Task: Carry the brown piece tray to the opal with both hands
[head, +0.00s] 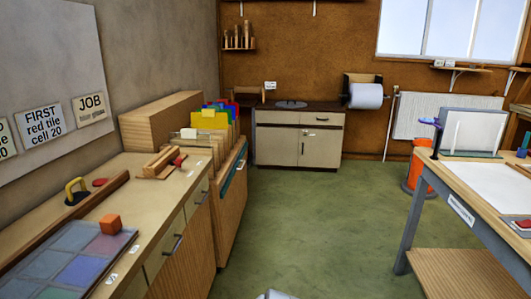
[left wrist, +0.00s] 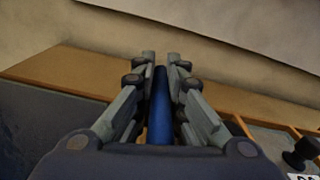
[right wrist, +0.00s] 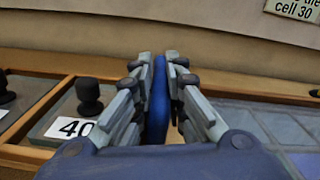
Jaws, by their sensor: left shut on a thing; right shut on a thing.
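My left gripper (left wrist: 160,62) is shut on an upright blue bar (left wrist: 160,105) in the left wrist view. My right gripper (right wrist: 160,62) is shut on a similar blue bar (right wrist: 159,100) in the right wrist view. Whether these bars belong to the brown piece tray cannot be told, because the jaws hide where they join. Brown wooden dividers (right wrist: 62,98) run beyond the right gripper at left, around a plate labelled 40 (right wrist: 75,128) with a black knob. In the left wrist view similar dividers lie at right. Neither gripper shows in the head view. I cannot pick out the opal.
A workbench (head: 455,197) stands on the right. The green floor (head: 320,220) between them is clear.

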